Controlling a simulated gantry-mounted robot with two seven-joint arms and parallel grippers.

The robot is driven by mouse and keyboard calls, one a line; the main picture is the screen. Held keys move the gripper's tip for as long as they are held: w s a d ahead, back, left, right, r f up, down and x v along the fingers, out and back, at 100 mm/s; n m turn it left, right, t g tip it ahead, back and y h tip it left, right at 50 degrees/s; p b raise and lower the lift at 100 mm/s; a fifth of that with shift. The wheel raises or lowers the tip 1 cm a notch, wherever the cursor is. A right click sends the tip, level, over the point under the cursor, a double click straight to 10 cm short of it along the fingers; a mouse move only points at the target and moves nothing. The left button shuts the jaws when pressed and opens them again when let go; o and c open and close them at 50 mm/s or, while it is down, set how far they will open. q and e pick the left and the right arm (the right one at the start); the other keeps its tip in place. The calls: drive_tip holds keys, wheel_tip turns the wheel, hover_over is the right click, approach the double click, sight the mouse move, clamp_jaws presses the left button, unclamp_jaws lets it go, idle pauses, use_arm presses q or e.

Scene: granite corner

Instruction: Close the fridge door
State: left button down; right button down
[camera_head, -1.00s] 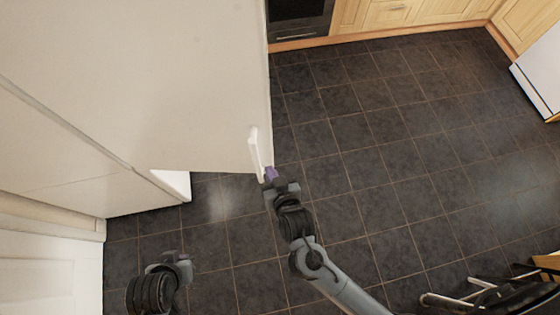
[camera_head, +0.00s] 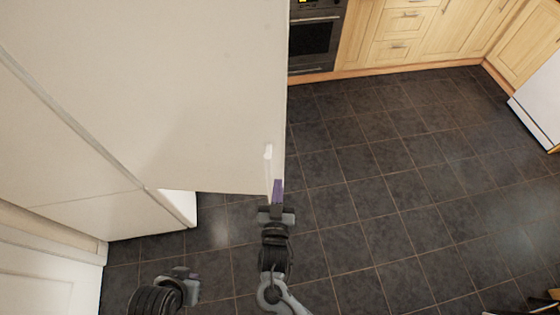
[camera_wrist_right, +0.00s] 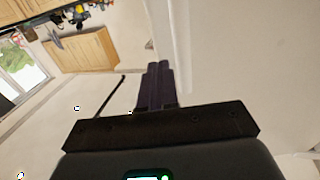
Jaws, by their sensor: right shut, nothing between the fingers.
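The fridge door (camera_head: 190,90) is the large off-white panel filling the upper left of the head view. It stands open, with a white lower part (camera_head: 181,206) of the fridge showing past its bottom edge. Its white handle (camera_head: 268,160) is near the right edge. My right gripper (camera_head: 277,188) is shut and empty, at the door's lower right edge just below the handle; contact is unclear. In the right wrist view its dark purple fingers (camera_wrist_right: 156,86) lie together beside a pale surface. My left gripper (camera_head: 190,285) is low at left, away from the door; its jaw opening is unclear.
Dark tiled floor (camera_head: 400,180) is clear to the right of the door. An oven (camera_head: 315,40) and wooden cabinets (camera_head: 400,35) line the back. A white appliance (camera_head: 540,105) stands at the far right. A white panelled surface (camera_head: 50,280) is at lower left.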

sight(280, 154)
drive_tip(key=w, duration=0.2)
drive_tip(key=w+p, duration=0.1)
drive_tip(key=w, duration=0.2)
drive_tip(key=w+d, duration=0.1)
drive_tip(key=w, duration=0.1)
drive_tip(key=shift+w+p, duration=0.3)
drive_tip(key=shift+p, duration=0.05)
drive_tip(key=shift+w, duration=0.3)
drive_tip(key=shift+w+d, duration=0.1)
drive_tip(key=shift+w, duration=0.05)
